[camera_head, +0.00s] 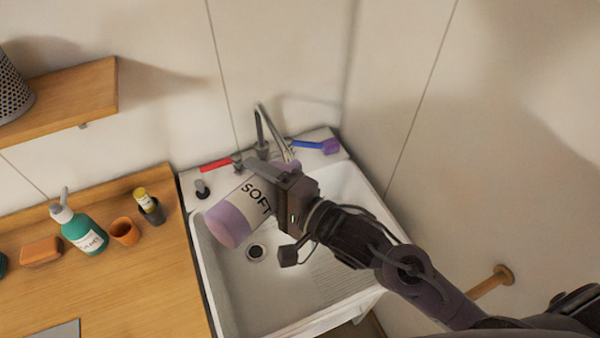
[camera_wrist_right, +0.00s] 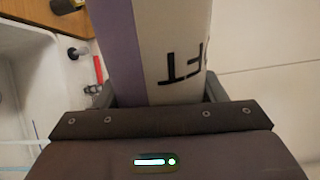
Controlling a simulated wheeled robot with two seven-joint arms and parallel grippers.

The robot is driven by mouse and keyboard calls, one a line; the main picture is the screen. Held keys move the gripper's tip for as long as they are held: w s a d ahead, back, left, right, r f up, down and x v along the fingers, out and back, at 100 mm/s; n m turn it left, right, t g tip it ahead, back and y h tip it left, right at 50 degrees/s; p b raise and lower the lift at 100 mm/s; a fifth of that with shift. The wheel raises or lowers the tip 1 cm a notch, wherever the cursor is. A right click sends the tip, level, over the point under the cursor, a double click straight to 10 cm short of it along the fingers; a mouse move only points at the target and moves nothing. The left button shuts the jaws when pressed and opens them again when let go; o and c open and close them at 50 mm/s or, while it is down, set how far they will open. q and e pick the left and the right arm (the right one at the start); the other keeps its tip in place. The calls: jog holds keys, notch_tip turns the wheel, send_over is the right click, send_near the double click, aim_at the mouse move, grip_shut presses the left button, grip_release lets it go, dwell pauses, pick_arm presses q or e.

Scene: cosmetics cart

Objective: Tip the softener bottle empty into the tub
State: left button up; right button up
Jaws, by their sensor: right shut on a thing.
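The softener bottle (camera_head: 229,222), white-labelled with "SOFT" lettering and purple ends, is held over the white tub (camera_head: 345,185) in the head view. It leans, with its broad purple end at the lower left and its other end toward the tap, partly hidden by my gripper. My right gripper (camera_head: 276,182) is shut around the bottle from the right. In the right wrist view the bottle (camera_wrist_right: 185,45) fills the space between the fingers. No liquid is visible. My left gripper is not in view.
A tap (camera_head: 262,130) stands at the tub's back edge, near the bottle. A red brush (camera_head: 215,165) and a blue-purple brush (camera_head: 315,146) lie on the rim. A wooden counter (camera_head: 150,275) on the left holds a green pump bottle (camera_head: 85,235) and an orange cup (camera_head: 124,232).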

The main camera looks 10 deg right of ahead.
jog(key=shift+w+d+r+m, duration=0.25)
jog(key=shift+r+m, duration=0.35)
jog(key=shift+m, duration=0.25)
jog(key=shift+w+d+r+m, duration=0.1)
jog(key=shift+d+r+m, duration=0.1)
jog(key=shift+r+m, duration=0.55)
dwell(1.5)
jog(key=shift+s+a+f+n, duration=0.2)
jog(key=shift+f+n, duration=0.35)
jog(key=shift+s+a+f+n, duration=0.15)
jog(key=shift+a+f+n, duration=0.05)
jog(key=shift+f+n, duration=0.65)
jog(key=shift+n, duration=0.3)
jog(key=shift+s+a+f+n, duration=0.1)
jog(key=shift+a+f+n, duration=0.05)
jog(key=shift+f+n, duration=1.05)
jog(key=shift+s+a+f+n, duration=0.15)
jog(key=shift+f+n, duration=0.15)
jog(key=shift+n, duration=0.2)
jog(key=shift+s+a+f+n, duration=0.15)
jog(key=shift+f+n, duration=0.15)
jog(key=shift+n, duration=0.2)
notch_tip(320, 180, down, 7)
jog(key=n+t+b, duration=0.1)
jog(key=n+b, duration=0.1)
jog(key=n, duration=1.2)
jog(key=shift+t+h+b, duration=0.3)
jog(key=shift+b, duration=0.05)
